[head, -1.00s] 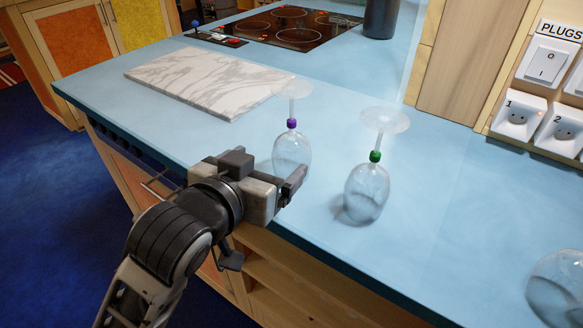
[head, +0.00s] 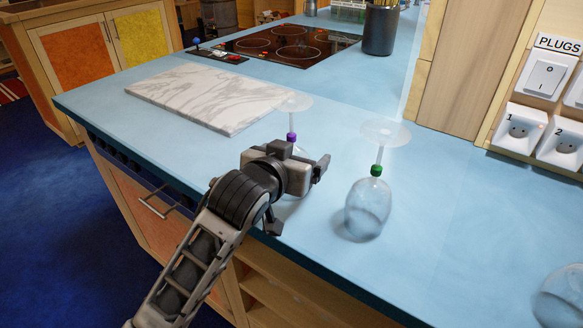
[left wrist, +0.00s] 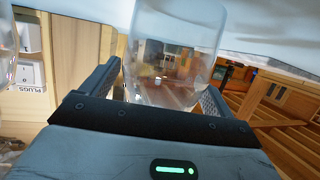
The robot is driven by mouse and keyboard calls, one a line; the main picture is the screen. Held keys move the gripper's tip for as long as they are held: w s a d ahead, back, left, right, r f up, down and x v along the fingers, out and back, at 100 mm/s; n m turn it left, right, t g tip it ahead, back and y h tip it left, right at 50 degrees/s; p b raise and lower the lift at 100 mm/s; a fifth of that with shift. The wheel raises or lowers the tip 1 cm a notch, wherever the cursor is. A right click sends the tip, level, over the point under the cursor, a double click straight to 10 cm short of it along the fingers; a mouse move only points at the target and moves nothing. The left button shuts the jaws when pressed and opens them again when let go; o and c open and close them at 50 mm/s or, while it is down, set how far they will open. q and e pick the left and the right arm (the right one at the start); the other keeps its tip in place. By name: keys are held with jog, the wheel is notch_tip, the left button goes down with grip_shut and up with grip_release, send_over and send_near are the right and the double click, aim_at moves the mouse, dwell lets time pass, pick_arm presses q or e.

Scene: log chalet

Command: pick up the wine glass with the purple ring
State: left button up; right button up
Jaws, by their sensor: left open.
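The wine glass with the purple ring (head: 291,137) stands upside down on the blue counter, its clear foot (head: 293,103) on top. Its bowl is mostly hidden behind my left gripper (head: 305,168) in the head view. In the left wrist view the clear bowl (left wrist: 178,45) shows between and just beyond the two fingers of my left gripper (left wrist: 160,85). The gripper is open, with a finger on either side. Whether a finger touches the glass I cannot tell. My right gripper is not in view.
A wine glass with a green ring (head: 368,207) stands upside down close on the right. Another clear glass (head: 562,297) is at the lower right. A marble board (head: 208,88) lies behind on the left. The counter's front edge runs below my arm.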

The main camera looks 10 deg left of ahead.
pick_arm(q)
jog(key=c, duration=0.8)
jog(key=shift+c, duration=0.3)
jog(key=shift+r, duration=0.1)
